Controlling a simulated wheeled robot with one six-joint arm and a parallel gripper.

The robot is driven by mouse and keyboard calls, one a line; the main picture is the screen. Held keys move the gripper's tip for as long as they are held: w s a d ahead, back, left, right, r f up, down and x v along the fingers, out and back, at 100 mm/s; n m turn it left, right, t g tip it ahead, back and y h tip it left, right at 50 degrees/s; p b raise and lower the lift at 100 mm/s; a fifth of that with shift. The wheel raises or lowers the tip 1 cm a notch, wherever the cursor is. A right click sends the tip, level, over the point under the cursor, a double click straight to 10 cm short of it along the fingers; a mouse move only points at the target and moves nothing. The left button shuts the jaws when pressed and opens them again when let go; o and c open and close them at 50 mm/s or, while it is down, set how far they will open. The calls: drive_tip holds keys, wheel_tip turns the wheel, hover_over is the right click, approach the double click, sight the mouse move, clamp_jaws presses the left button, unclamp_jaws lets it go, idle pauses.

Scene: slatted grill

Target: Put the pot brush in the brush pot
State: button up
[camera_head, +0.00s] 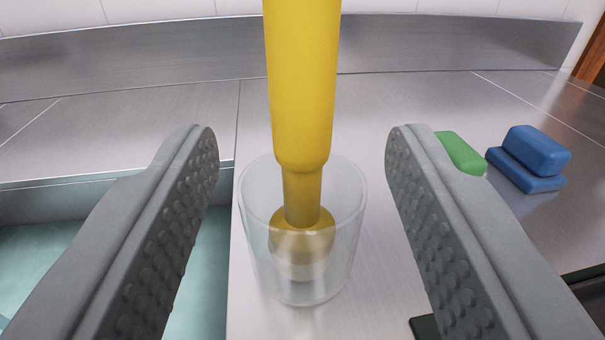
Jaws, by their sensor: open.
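The pot brush (302,85) has a thick yellow handle and stands upright, head down, in the brush pot (258,255). The brush pot is a clear, round, see-through cup on the steel counter. The brush's rounded lower end shows through the pot wall, near the pot's floor. The top of the handle is cut off by the picture's upper edge. My gripper (301,140) is open, with one grey studded finger on each side of the brush and pot. Clear gaps show between both fingers and the handle, and neither finger touches it.
A sink basin with a pale teal inside (40,265) lies at the left, close to the pot. Blue blocks (530,155) and a green block (461,152) lie at the right. A steel backsplash (130,55) runs along the back. The counter behind the pot is clear.

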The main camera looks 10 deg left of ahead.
drive_tip(key=shift+s+d, duration=0.2)
drive_tip(key=shift+s, duration=0.85)
drive_tip(key=shift+s+d, duration=0.15)
drive_tip(key=shift+s, duration=0.85)
drive_tip(key=s+r+m+h, duration=0.1)
drive_tip(key=s+r, duration=0.3)
drive_tip(key=s, duration=0.6)
drive_tip(key=s+r+h, duration=0.1)
drive_tip(key=s+r, duration=0.4)
drive_tip(key=s, duration=0.4)
drive_tip(key=s+a+f, duration=0.1)
drive_tip(key=s+a, duration=0.1)
drive_tip(key=s, duration=1.9)
drive_tip(key=shift+f+m+h, duration=0.3)
drive_tip(key=shift+m+h, duration=0.1)
drive_tip(key=shift+c, duration=0.4)
